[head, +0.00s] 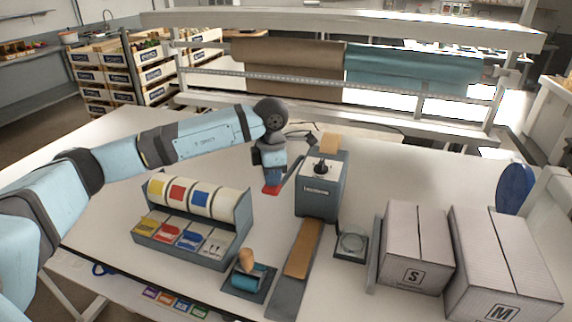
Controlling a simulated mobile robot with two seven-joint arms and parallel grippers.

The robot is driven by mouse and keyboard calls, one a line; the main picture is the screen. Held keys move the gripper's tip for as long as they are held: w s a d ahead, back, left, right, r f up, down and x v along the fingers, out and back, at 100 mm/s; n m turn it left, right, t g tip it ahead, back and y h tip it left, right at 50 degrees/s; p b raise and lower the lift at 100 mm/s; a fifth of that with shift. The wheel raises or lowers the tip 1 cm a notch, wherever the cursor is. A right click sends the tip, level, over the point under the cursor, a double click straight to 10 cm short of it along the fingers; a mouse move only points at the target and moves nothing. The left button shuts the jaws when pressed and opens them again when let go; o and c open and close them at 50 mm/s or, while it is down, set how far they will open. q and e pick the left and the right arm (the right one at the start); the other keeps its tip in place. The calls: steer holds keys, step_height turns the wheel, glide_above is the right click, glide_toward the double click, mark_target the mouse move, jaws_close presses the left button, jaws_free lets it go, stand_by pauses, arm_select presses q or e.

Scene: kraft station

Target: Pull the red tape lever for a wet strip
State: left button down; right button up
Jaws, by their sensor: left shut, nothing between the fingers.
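The grey tape dispenser (318,200) stands at the middle of the table, with a brown tape roll (331,145) behind its top. A brown strip (302,250) lies on the grey ramp in front of it. The red lever end (271,190) is to the left of the dispenser, on a dark arm (291,164). My left gripper (271,182) points down right at the red end and hides part of it. It is shut with nothing between its fingers; I cannot tell whether it touches the lever. My right gripper is out of view.
A label rack (245,215) with coloured rolls stands left of the dispenser. A wooden-handled tool (246,260) rests on a dark pad in front. A small scale-like dish (351,243) and boxes marked S (415,225) and M (485,240) stand right.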

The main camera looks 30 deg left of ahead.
arm_select(q)
steer(key=shift+f, duration=0.4)
steer(key=shift+f+b, duration=0.45)
steer(key=shift+r, duration=0.1)
step_height(320, 180, up, 12)
steer(key=p, duration=0.6)
stand_by(0.4)
stand_by(0.4)
